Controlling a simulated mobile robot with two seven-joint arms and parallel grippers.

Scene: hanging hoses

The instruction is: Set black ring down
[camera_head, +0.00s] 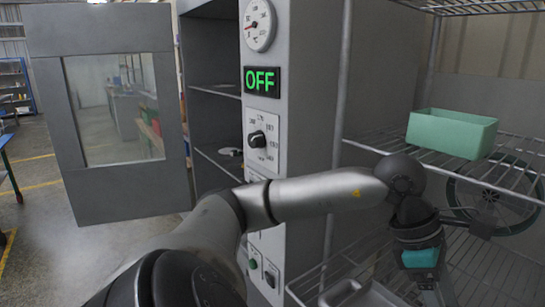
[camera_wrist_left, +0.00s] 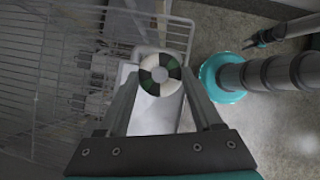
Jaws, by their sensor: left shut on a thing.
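A ring (camera_wrist_left: 147,62) with pale and dark green-black segments sits between the fingertips of my left gripper (camera_wrist_left: 160,76), which is shut on it. In the head view my left arm reaches right to the wire rack, and its wrist with a teal part hangs at the lower right; the fingertips and the held ring are hidden there. Below the ring, a pale flat surface (camera_wrist_left: 150,112) shows in the left wrist view; I cannot tell the gap between them. What looks like my right gripper (camera_wrist_left: 250,42) is small at the upper right of that view, its jaws unclear.
A wire rack (camera_head: 370,146) carries a teal box (camera_head: 452,133). A spoked wheel (camera_head: 513,208) is behind my wrist. A small item (camera_head: 231,151) lies on a cabinet shelf.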

